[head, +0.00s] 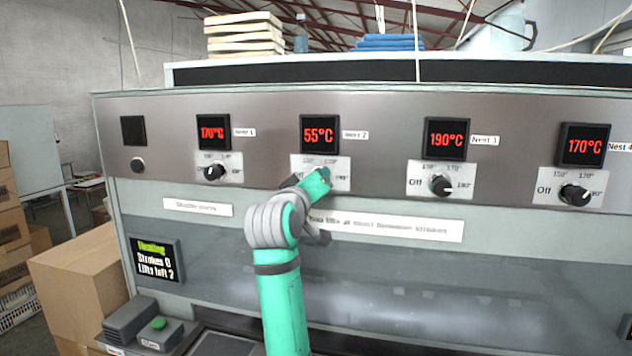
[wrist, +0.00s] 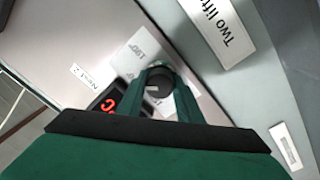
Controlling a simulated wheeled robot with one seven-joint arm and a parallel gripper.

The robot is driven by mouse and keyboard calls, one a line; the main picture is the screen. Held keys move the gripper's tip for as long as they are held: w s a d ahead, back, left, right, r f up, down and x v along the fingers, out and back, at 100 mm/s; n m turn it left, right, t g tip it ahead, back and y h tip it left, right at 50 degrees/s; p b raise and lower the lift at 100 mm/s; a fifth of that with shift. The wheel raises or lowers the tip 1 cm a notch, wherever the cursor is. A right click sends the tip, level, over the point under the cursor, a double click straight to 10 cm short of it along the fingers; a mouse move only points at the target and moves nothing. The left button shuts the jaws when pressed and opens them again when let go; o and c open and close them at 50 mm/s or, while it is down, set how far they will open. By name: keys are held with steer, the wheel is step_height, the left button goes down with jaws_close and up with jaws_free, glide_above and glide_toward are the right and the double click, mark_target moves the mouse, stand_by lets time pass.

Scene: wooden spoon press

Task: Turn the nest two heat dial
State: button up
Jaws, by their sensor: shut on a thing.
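The nest two heat dial (wrist: 160,83) is a dark round knob on a white scale plate. In the wrist view it sits between the two green fingers of my gripper (wrist: 160,76), which is shut on it. In the head view my gripper (head: 319,179) reaches the nest two plate (head: 341,173) and hides the dial and part of the scale. I cannot read the dial's pointer setting. The nest two display (head: 319,135) above it reads 55°C in red. The "Nest 2" label (head: 355,135) is to its right.
Similar dials stand on the same panel: nest one (head: 214,171) at left, nest three (head: 440,185) and nest four (head: 575,195) at right. Their displays read 170°C, 190°C and 170°C. A status screen (head: 155,260) shows "Heating", Strokes 0, Lifts left 2. Cardboard boxes (head: 80,280) stand at left.

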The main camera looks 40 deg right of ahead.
steer(key=m, duration=0.4)
steer(key=shift+f+m, duration=0.1)
steer(key=shift+m, duration=0.3)
steer(key=m, duration=0.3)
steer(key=shift+d+g, duration=0.1)
steer(key=shift+g, duration=0.2)
steer(key=shift+s+m, duration=0.15)
steer(key=shift+m, duration=0.95)
steer(key=o, duration=1)
